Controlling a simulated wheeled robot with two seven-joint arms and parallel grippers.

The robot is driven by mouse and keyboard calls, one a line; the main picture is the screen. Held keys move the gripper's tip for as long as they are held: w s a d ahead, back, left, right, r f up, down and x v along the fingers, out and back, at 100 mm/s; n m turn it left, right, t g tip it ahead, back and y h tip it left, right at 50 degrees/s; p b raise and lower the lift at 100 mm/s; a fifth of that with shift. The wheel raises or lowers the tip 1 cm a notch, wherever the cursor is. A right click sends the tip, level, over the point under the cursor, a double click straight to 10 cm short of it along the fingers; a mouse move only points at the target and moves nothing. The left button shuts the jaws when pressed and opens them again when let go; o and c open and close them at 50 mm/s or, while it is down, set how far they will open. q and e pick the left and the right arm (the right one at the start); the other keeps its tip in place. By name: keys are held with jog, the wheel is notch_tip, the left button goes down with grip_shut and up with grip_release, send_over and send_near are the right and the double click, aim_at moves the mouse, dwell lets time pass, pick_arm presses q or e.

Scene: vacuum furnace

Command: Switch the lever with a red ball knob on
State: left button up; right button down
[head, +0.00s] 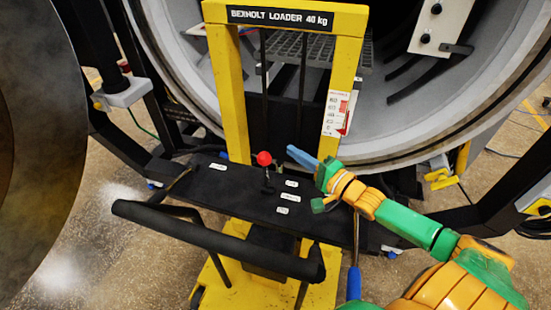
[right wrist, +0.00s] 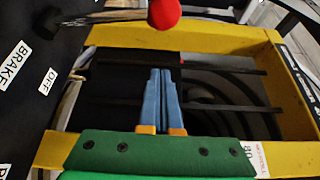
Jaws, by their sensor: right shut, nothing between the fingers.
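The lever's red ball knob (head: 264,158) stands on a short stem above the black panel of the yellow loader, and it also shows at the top edge of the right wrist view (right wrist: 164,13). My right gripper (head: 291,150) is just right of the knob, apart from it in the picture. Its blue fingers (right wrist: 160,72) are together and empty, pointing past the knob. In the right wrist view the stem runs left from the knob towards a BRAKE label (right wrist: 13,65) and an OFF label (right wrist: 47,81). My left gripper is out of view.
The yellow loader frame (head: 236,95) rises behind the panel (head: 225,180). A black push handle (head: 220,240) runs across the front. A large round furnace opening (head: 405,150) lies behind, and a big round door (head: 35,140) stands at left.

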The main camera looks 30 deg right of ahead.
aim_at(265, 165)
jog(key=a+p, duration=0.1)
jog(key=w+a, duration=0.1)
jog(key=a, duration=0.1)
jog(key=a+p, duration=0.1)
jog(key=shift+w+a+p, duration=0.2)
jog(key=shift+w+p, duration=0.1)
jog(key=shift+w, duration=0.1)
jog(key=s+a+n, duration=0.1)
jog(key=s+a+f+n+t+b, duration=0.1)
jog(key=s+a+n, duration=0.1)
jog(key=shift+a+t+y, duration=0.2)
jog(key=shift+t+y, duration=0.1)
jog(key=shift+y, duration=0.1)
jog(key=shift+s+a+r+n, duration=0.1)
jog(key=shift+s+a+n, duration=0.1)
jog(key=shift+n, duration=0.1)
jog(key=shift+w+d+r, duration=0.1)
jog(key=shift+w, duration=0.05)
